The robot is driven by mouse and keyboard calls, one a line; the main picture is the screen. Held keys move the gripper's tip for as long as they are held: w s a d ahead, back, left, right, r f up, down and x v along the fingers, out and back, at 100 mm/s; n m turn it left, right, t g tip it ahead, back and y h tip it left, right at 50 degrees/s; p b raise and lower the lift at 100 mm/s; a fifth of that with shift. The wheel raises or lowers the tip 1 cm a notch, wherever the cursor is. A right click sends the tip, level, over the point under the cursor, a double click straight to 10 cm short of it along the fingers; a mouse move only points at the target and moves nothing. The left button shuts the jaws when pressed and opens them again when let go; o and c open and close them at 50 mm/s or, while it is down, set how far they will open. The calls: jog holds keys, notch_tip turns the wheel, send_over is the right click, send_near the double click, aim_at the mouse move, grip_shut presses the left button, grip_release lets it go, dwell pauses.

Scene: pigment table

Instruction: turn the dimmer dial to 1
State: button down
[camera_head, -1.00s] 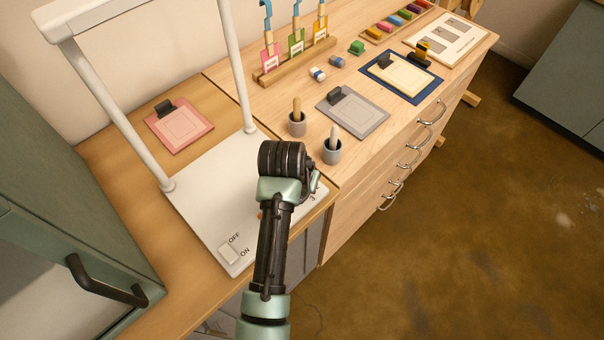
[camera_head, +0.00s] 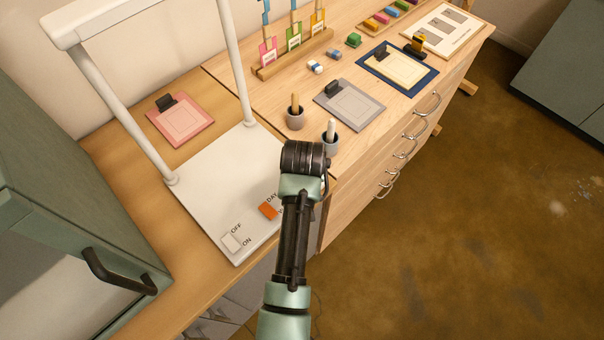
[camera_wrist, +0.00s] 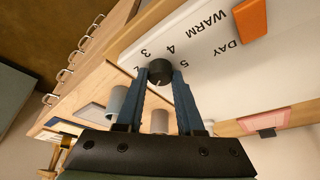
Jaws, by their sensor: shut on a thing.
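The black dimmer dial (camera_wrist: 160,68) is at the edge of the white lamp base (camera_head: 215,190). In the wrist view, the numbers 3, 4 and 5 show beside it; a light mark shows on its face, but which number it points to is unclear. My gripper (camera_wrist: 159,80) has its two blue fingers on either side of the dial, shut on it. In the head view my dark wrist (camera_head: 303,158) hides the dial and the fingertips.
An orange DAY/WARM switch (camera_head: 269,211) and a white OFF/ON switch (camera_head: 231,243) are on the base. Two small pots, one a grey pot (camera_head: 295,119), stand just beyond my wrist. A cabinet handle (camera_head: 118,275) juts out at the left.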

jog(key=c, duration=0.5)
grip_release()
jog(key=v, duration=1.3)
jog(key=w+r+t, duration=0.3)
jog(key=r+t, duration=0.1)
jog(key=r, duration=0.6)
jog(key=w+d+r+t, duration=0.15)
jog(key=r+t, duration=0.35)
jog(key=r, duration=0.6)
jog(key=w+r+t, duration=0.3)
jog(key=r+t, duration=0.1)
jog(key=r, duration=0.6)
jog(key=s+r+t, duration=0.3)
jog(key=s+r, duration=0.1)
jog(key=r, duration=0.3)
jog(key=s+a+r+t, duration=0.1)
jog(key=s+r+t, duration=0.2)
jog(key=s+r, duration=0.2)
jog(key=s+r+t, duration=0.4)
jog(key=s+r, duration=0.1)
jog(key=r, duration=0.6)
jog(key=shift+s+a+r, duration=0.1)
jog(key=shift+a, duration=0.2)
